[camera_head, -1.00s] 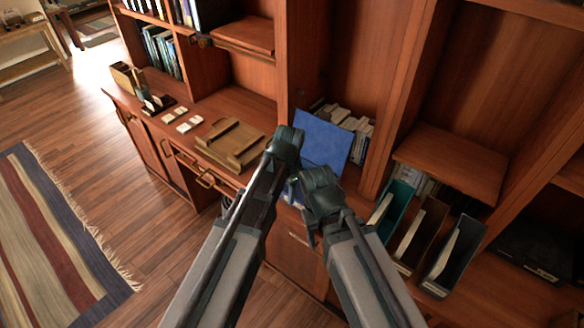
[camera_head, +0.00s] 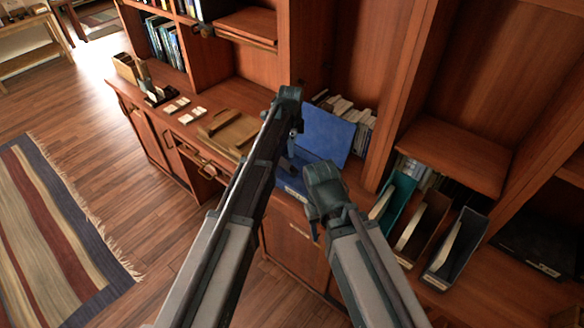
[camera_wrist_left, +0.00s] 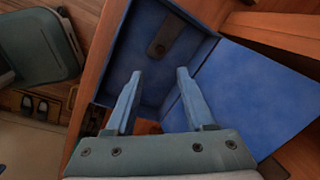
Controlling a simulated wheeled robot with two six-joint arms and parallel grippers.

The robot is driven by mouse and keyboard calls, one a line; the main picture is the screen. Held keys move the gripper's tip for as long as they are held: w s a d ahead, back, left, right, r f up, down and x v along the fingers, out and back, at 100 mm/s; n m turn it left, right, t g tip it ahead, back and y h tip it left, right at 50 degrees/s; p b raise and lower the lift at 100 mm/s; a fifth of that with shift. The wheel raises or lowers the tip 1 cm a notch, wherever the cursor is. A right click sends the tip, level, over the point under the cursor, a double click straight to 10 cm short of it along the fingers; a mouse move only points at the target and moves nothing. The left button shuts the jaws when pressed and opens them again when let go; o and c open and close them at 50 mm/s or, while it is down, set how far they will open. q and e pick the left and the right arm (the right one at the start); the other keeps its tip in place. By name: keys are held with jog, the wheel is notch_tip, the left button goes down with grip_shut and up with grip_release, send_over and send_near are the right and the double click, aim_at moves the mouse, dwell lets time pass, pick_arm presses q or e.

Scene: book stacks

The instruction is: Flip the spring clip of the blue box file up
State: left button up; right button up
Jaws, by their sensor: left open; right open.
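The blue box file stands open on the counter, its lid (camera_head: 328,137) raised and its tray (camera_head: 291,184) partly hidden by my arms. In the left wrist view the tray's inside (camera_wrist_left: 127,62) and the lid (camera_wrist_left: 258,92) show. A dark spring clip (camera_wrist_left: 165,36) lies against the tray's inner floor. My left gripper (camera_wrist_left: 160,74) is open and empty, its fingertips over the tray, short of the clip in the picture. In the head view its fingers are mostly hidden behind its wrist. My right gripper (camera_head: 318,222) is open in front of the counter, right of the tray.
Upright files, teal (camera_head: 394,197), brown (camera_head: 424,226) and dark grey (camera_head: 456,244), stand to the right. Books (camera_head: 352,113) stand behind the lid. A wooden tray (camera_head: 229,131) and small white cards (camera_head: 184,111) lie to the left. Shelf uprights rise behind.

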aim_at(292, 167)
pick_arm(q)
jog(key=f+b, duration=0.3)
jog(key=f, duration=0.1)
jog(key=w+f+b, duration=0.1)
jog(key=f+b, duration=0.3)
jog(key=w+f+b, duration=0.1)
jog(key=f+b, duration=0.3)
jog(key=shift+f, duration=0.1)
grip_shut()
dwell(1.2)
